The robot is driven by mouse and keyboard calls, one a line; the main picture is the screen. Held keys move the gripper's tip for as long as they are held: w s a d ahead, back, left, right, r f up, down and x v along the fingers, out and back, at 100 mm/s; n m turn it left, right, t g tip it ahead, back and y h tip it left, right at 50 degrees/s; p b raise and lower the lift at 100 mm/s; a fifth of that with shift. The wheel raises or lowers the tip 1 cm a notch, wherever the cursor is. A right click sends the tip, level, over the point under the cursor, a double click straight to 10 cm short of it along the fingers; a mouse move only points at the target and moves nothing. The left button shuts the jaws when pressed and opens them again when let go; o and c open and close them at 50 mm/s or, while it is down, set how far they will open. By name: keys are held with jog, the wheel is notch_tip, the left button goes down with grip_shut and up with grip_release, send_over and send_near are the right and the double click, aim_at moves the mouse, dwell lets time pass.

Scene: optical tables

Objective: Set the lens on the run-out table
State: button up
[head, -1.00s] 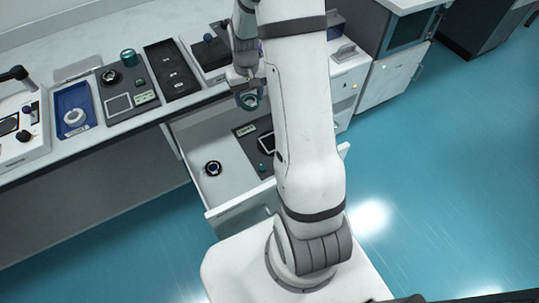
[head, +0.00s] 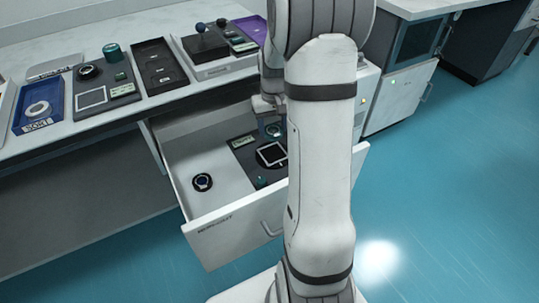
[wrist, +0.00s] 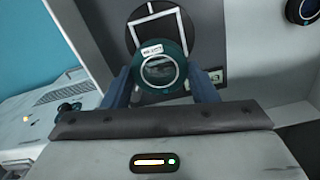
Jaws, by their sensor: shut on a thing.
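My gripper (wrist: 160,88) is shut on a teal ringed lens (wrist: 160,68) with a white label, held between two blue fingers. In the head view the lens (head: 273,130) hangs over the open drawer, partly hidden by my arm. Behind it in the wrist view is a dark round plate with a white square outline (wrist: 181,25), which looks like the run-out table. The plate (head: 271,154) also shows on a dark board in the drawer. The lens overlaps the plate's near part in the wrist view; I cannot tell whether they touch.
The open drawer (head: 225,222) also holds a dark ringed part (head: 202,182) at left and a small teal knob (head: 261,181). On the bench are a blue tray (head: 37,108), a similar board (head: 105,88) and a black tray (head: 159,66). The drawer's left floor is mostly clear.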

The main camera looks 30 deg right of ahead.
aim_at(272, 153)
notch_tip(272, 153, down, 8)
jog(key=shift+f+b, duration=0.2)
jog(key=shift+b, duration=1)
jog(key=shift+f, duration=0.1)
jog(key=o, duration=1.1)
jog(key=shift+c, duration=0.2)
notch_tip(272, 153, up, 12)
jog(key=p, duration=0.3)
jog(key=shift+p, duration=0.3)
jog(key=s+a+r+n, duration=0.1)
jog(key=s+a+r, duration=0.2)
jog(key=s+a, duration=0.5)
jog(key=s+a+r+t, duration=0.1)
jog(key=s+a+r, duration=0.2)
jog(key=s+a, duration=0.4)
jog(key=s, duration=0.4)
jog(key=shift+s+a+r+n, duration=0.15)
jog(key=shift+s+a+n, duration=0.15)
jog(key=shift+a+n, duration=0.1)
jog(key=shift+d+r, duration=0.1)
